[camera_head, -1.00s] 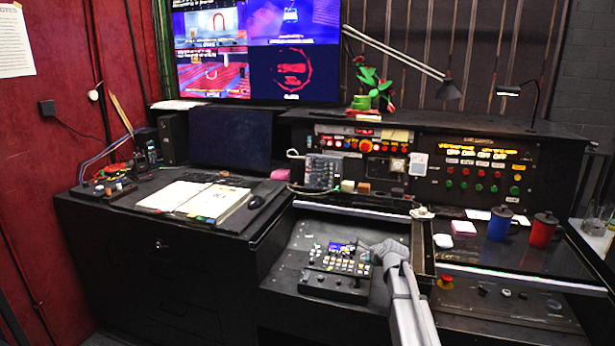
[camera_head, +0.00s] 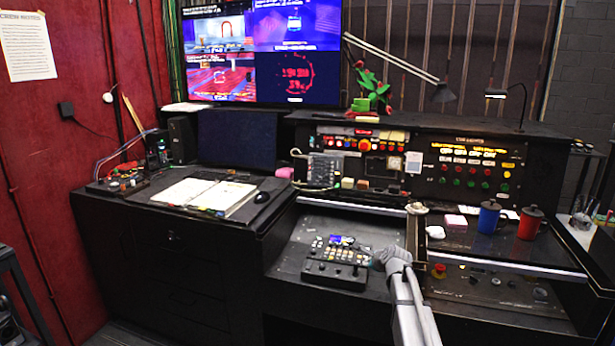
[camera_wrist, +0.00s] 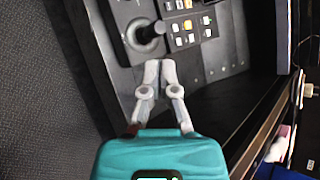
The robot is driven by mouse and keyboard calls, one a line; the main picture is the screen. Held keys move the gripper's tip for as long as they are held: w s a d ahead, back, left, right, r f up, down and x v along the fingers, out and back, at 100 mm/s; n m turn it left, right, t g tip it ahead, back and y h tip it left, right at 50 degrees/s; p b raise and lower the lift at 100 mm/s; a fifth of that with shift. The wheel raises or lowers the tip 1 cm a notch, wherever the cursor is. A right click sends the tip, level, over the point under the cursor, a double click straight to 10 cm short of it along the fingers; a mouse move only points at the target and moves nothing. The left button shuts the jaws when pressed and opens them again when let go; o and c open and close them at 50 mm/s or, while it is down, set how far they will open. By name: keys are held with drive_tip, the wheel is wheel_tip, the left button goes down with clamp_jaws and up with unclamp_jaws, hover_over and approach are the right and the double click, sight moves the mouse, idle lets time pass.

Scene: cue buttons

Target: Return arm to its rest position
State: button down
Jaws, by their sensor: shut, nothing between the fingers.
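My gripper shows in the wrist view (camera_wrist: 159,72) with its two grey fingertips together and nothing between them. In that view it points at the front part of a black control panel, just below a black joystick (camera_wrist: 143,34). In the head view my grey arm reaches up from the bottom edge, right of the control panel (camera_head: 335,262) with its small blue screen and keys. The gripper's fingers are mostly hidden behind the arm's end there. I cannot tell the exact gap between fingers and panel.
Blue (camera_head: 489,217) and red (camera_head: 530,222) mugs stand on the desk's right side. An open book (camera_head: 203,192) and a mouse (camera_head: 261,197) lie at left. The floor at front left shows some free room.

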drive_tip(key=s+a+f+n+g+h, duration=0.1)
drive_tip(key=s+f+n+g, duration=0.15)
drive_tip(key=s+n, duration=0.7)
drive_tip(key=s+a+f+n+g+h, duration=0.15)
drive_tip(key=s+n+g, duration=0.3)
drive_tip(key=s, duration=1.05)
drive_tip(key=s+a+f+n+g+h, duration=0.1)
drive_tip(key=s+f+n+g, duration=0.2)
drive_tip(key=s+n, duration=0.75)
wheel_tip(320, 180, up, 12)
drive_tip(key=s+m+p, duration=0.2)
drive_tip(key=p, duration=1)
drive_tip(key=shift+d+r+m+p, duration=0.15)
drive_tip(key=shift+d+m+p, duration=0.1)
drive_tip(key=shift+m+p, duration=0.1)
